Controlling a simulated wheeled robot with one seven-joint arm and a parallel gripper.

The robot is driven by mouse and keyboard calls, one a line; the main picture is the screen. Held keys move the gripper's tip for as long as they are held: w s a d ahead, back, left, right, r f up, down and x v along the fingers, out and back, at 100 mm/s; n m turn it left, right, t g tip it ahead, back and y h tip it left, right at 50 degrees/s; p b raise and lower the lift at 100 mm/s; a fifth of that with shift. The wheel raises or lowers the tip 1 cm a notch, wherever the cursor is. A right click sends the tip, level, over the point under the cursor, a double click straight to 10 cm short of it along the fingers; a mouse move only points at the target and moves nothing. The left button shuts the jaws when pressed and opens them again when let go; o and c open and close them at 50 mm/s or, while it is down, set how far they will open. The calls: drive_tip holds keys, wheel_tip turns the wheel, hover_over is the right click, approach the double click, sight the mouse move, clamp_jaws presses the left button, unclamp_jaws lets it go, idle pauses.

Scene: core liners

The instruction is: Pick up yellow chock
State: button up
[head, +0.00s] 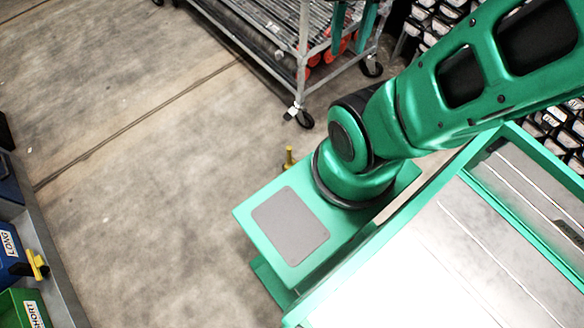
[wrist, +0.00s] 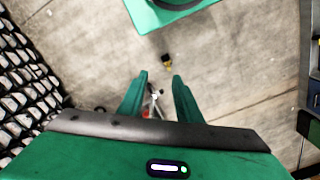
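A small yellow object (head: 289,158), perhaps the yellow chock, is on the floor just beyond my green base in the head view; its lower part is partly hidden. In the wrist view a small black-and-yellow object (wrist: 167,62) lies on the floor between my base and my fingertips, and looks like the same one. My gripper (wrist: 160,75) is open, with its two green fingers apart and nothing held between them. In the head view its fingers (head: 348,50) show at the top, in front of a cart and away from the yellow object.
A grey wheeled cart (head: 303,60) with red items on its lower shelf stands at the top. Racks of many core liners (head: 435,25) stand at the upper right. A blue bin (head: 12,250) marked LONG and a yellow-black object (head: 37,265) are at left. The floor at left centre is clear.

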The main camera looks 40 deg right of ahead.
drive_tip(key=shift+o, duration=1.2)
drive_tip(key=w+d+f+m+h, duration=0.15)
drive_tip(key=w+d+f, duration=0.35)
drive_tip(key=w+f, duration=0.55)
drive_tip(key=w+d+f+m, duration=0.3)
drive_tip(key=w+d+f, duration=0.35)
drive_tip(key=w, duration=0.65)
drive_tip(key=m, duration=0.5)
hover_over(289, 148)
drive_tip(key=w+d, duration=0.4)
drive_tip(key=w, duration=0.1)
wheel_tip(289, 148, down, 47)
drive_tip(key=shift+m+y, duration=0.75)
drive_tip(key=s+a+f, duration=0.1)
drive_tip(key=f, duration=0.2)
drive_tip(key=s+a+f, duration=0.1)
drive_tip(key=s+f, duration=0.1)
drive_tip(key=f, duration=0.1)
drive_tip(key=s+a+f, duration=0.1)
drive_tip(key=s+f, duration=0.1)
drive_tip(key=f, duration=0.1)
drive_tip(key=shift+a+f, duration=0.25)
drive_tip(key=shift+a, duration=0.1)
drive_tip(key=shift+f, duration=0.35)
drive_tip(key=shift+a+f, duration=0.1)
drive_tip(key=shift+f, duration=5.1)
